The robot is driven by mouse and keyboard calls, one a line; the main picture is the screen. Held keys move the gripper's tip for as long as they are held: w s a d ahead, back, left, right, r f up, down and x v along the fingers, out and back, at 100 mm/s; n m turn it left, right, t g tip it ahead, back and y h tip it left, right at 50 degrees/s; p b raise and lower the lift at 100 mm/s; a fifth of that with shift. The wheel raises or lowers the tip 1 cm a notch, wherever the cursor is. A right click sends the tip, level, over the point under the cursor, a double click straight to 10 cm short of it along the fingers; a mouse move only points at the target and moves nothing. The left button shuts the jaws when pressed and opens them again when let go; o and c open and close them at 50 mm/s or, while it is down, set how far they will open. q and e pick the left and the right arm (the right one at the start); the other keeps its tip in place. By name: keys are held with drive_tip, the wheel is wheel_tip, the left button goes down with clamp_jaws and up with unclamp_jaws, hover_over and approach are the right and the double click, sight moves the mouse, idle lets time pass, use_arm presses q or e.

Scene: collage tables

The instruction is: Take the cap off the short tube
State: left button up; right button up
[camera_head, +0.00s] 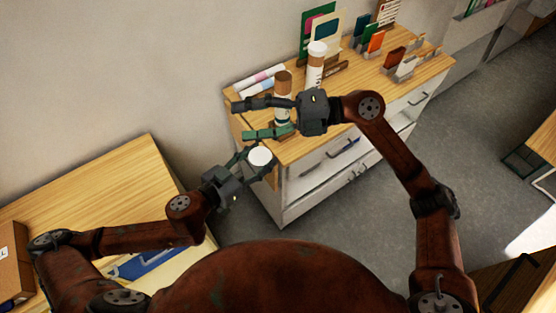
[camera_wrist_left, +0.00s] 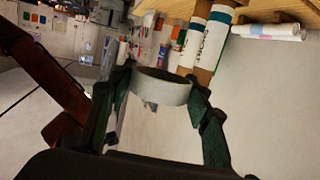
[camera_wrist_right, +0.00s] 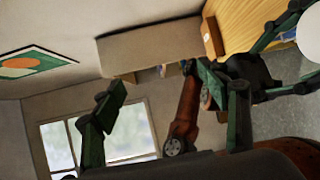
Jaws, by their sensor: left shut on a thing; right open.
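The short tube (camera_head: 283,84) stands upright on the wooden-topped cabinet, with a bare brown upper end and no cap on it. A taller tube (camera_head: 315,72) with a white cap stands behind it. My left gripper (camera_head: 260,162) is shut on a round white cap (camera_head: 259,155), held in the air off the cabinet's front left corner. The cap shows between the fingers in the left wrist view (camera_wrist_left: 162,88). My right gripper (camera_head: 257,118) is open, its fingers spread and empty in the right wrist view (camera_wrist_right: 175,95). It overlaps the short tube's lower part in the head view.
Rolled sheets (camera_head: 259,80) lie at the cabinet's left end. Racks with coloured cards (camera_head: 375,42) stand at the back and right. Another wooden table (camera_head: 100,195) is at left, with a brown box (camera_head: 12,265). Grey floor separates the tables.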

drive_tip(key=s+f+n+h, duration=0.2)
drive_tip(key=s+n+h, duration=0.1)
drive_tip(key=s, duration=0.2)
drive_tip(key=n+t+h, duration=0.3)
drive_tip(key=t+h, duration=0.5)
drive_tip(key=t, duration=0.1)
approach(260, 158)
drive_tip(key=x, duration=0.9)
drive_tip(key=shift+w+a+f, duration=0.15)
drive_tip(key=shift+a+f, duration=0.05)
